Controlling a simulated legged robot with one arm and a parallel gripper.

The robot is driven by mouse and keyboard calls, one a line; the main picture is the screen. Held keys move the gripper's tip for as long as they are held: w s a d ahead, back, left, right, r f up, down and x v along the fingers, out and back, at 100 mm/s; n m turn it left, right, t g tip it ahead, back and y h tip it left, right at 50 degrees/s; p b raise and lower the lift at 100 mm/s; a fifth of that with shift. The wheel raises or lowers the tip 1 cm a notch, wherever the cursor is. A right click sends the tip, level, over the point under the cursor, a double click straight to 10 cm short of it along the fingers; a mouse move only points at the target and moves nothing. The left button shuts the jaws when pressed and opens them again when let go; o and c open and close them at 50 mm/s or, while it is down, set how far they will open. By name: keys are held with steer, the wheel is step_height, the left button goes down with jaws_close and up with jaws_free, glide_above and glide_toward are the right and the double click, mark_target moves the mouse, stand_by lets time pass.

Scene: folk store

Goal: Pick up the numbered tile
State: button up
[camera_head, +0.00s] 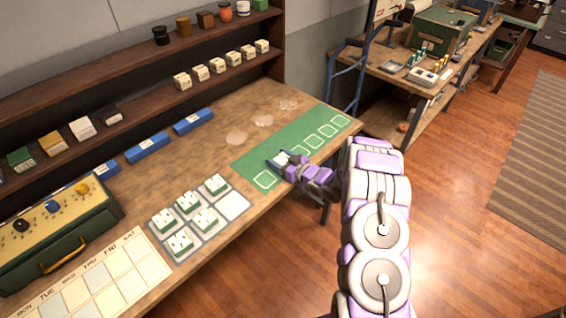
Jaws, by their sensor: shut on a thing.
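My gripper (291,166) is low over the green mat (247,164) on the wooden bench. It is shut on a small white-topped tile (283,158), with dark bluish edges around it; the fingers hide part of it. No number on it can be read. I cannot tell whether it touches the mat. Several similar white-and-green tiles (181,243) sit in a grey tray (224,225) to the left. The tray's right-hand cell is bare.
The mat has a row of outlined squares; one empty square (265,180) lies just left of my gripper. Blue blocks (148,147) line the bench's back, under shelves of small boxes (182,80). A calendar board (110,279) and a green box with knobs (62,240) lie left.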

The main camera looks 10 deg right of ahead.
steer(key=c, duration=0.4)
steer(key=shift+o, duration=0.2)
